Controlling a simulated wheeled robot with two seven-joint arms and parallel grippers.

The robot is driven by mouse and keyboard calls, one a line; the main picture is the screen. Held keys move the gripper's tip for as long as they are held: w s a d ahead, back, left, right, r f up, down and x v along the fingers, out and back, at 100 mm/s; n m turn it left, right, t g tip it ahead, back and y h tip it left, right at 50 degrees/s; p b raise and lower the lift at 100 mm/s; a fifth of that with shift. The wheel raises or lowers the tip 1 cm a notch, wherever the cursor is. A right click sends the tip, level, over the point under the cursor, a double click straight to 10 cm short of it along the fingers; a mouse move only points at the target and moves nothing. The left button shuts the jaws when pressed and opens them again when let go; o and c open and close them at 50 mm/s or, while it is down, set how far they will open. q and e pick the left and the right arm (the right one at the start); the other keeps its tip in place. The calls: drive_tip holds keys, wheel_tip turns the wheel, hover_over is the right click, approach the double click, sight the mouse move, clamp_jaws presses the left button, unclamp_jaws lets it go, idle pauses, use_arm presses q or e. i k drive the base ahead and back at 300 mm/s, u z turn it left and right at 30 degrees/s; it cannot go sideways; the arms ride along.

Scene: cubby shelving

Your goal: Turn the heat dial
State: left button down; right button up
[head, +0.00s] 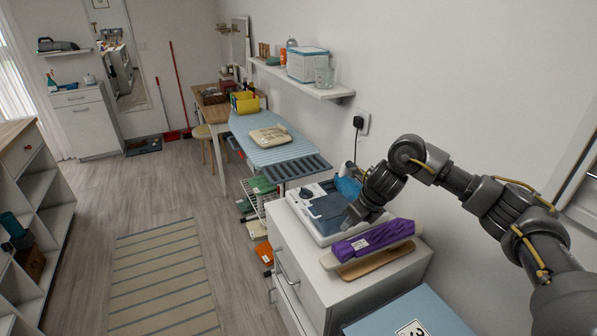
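A white appliance (299,207) with a grey-blue top panel (327,212) sits on a white drawer cabinet. A small dark round knob (306,193), perhaps the heat dial, shows on its far left part; its markings are too small to read. My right arm comes in from the right, and my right gripper (350,217) points down over the right side of the appliance, to the right of the knob. Its fingertips are small and dark there, so I cannot tell their opening or whether they touch the appliance. My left gripper is not in view.
A purple wrapped bundle (372,241) and a tan board (375,262) lie in front of the appliance on the cabinet (318,283). A blue object (347,187) stands behind it by the wall. A wall shelf (310,88) hangs above. Floor to the left is open.

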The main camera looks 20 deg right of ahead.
sight(305, 193)
drive_tip(key=i, duration=0.9)
